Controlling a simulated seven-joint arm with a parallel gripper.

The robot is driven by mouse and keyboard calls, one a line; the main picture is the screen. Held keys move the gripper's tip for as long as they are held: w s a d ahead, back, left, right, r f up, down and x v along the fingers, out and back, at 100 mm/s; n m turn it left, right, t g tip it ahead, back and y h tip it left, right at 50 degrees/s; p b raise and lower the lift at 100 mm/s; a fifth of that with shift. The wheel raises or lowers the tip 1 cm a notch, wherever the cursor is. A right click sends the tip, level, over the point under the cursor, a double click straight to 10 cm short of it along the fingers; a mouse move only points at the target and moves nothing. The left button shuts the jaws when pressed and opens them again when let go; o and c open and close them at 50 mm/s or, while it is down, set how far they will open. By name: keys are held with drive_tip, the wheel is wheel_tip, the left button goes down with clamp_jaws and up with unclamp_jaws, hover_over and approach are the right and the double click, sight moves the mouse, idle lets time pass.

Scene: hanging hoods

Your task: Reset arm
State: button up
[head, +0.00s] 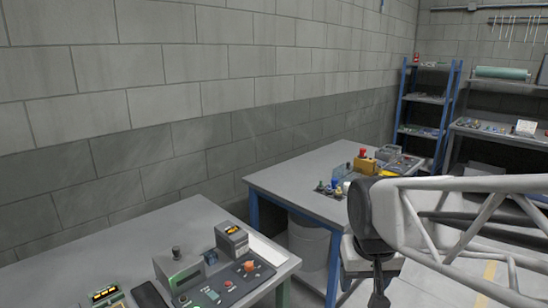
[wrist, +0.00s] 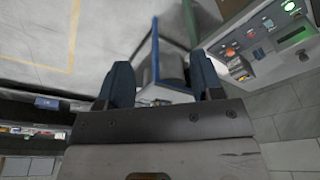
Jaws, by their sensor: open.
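My gripper (wrist: 163,88) shows in the wrist view as two dark blue fingers set well apart. It is open, and nothing is held between the fingers. Beyond the gap I see the floor and part of a blue-legged table. In the head view a pale tubular structure with a dark end fills the right side; I cannot make out the fingertips there.
A near grey bench (head: 95,250) holds a control panel (head: 222,285) and small devices. A second blue-legged table (head: 285,180) carries equipment, with a grey bin (head: 308,245) below. A blue shelf rack (head: 428,98) stands behind. A block wall (head: 180,60) runs along the left.

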drive_tip(key=s+d+f, duration=0.1)
drive_tip(key=s+d, duration=0.1)
drive_tip(key=s, duration=0.6)
drive_tip(key=shift+s, duration=0.35)
drive_tip(key=shift+f, duration=0.1)
idle(0.7)
